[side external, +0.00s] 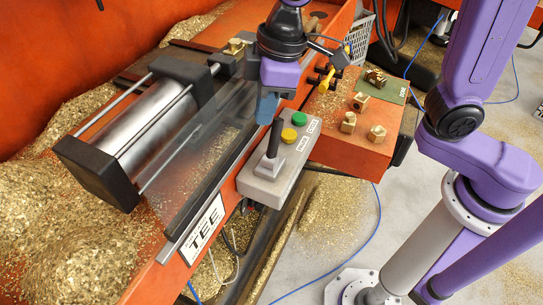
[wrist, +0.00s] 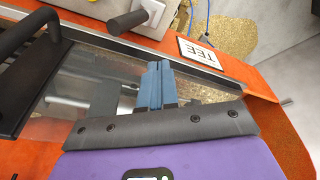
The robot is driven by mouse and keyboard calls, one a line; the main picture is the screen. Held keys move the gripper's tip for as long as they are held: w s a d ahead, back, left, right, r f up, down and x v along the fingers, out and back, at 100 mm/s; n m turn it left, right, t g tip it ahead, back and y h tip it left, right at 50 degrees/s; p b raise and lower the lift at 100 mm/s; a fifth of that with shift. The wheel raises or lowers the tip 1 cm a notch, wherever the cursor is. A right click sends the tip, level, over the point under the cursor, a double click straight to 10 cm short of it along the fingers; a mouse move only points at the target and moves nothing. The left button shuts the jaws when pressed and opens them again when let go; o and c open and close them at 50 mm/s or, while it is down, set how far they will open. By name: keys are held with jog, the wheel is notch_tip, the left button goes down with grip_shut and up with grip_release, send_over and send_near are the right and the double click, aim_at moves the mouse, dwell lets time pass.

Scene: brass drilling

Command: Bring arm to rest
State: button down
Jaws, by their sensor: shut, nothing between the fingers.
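My gripper (side external: 267,107) has blue-grey fingers and a purple body. In the side external view it hangs over the clear guard panel, just behind the control box. In the wrist view the gripper's fingers (wrist: 157,80) lie together over the clear panel, with nothing between them. The clear panel (side external: 205,140) stands beside the pneumatic cylinder. Whether the fingers touch the panel cannot be told.
A control box (side external: 272,175) with a black lever and buttons sits close to my gripper. A steel cylinder (side external: 155,120) lies left. Several brass fittings (side external: 348,122) rest on the orange block (side external: 345,150). Brass chips (side external: 70,225) pile at left. A TEE sign (wrist: 202,52) is nearby.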

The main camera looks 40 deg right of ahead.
jog(key=shift+a+r, duration=0.1)
jog(key=shift+r, duration=0.55)
jog(key=shift+s, duration=0.1)
jog(key=s+d+f, duration=0.2)
jog(key=s+d, duration=0.6)
jog(key=d, duration=0.3)
jog(key=s+d+f+g+h, duration=0.1)
jog(key=s+d+f, duration=0.2)
jog(key=s+d, duration=0.5)
jog(key=d, duration=0.3)
jog(key=shift+s+d+f+n+h, duration=0.25)
jog(key=shift+s+n+h, duration=0.05)
jog(key=shift+s, duration=0.1)
dwell(1.4)
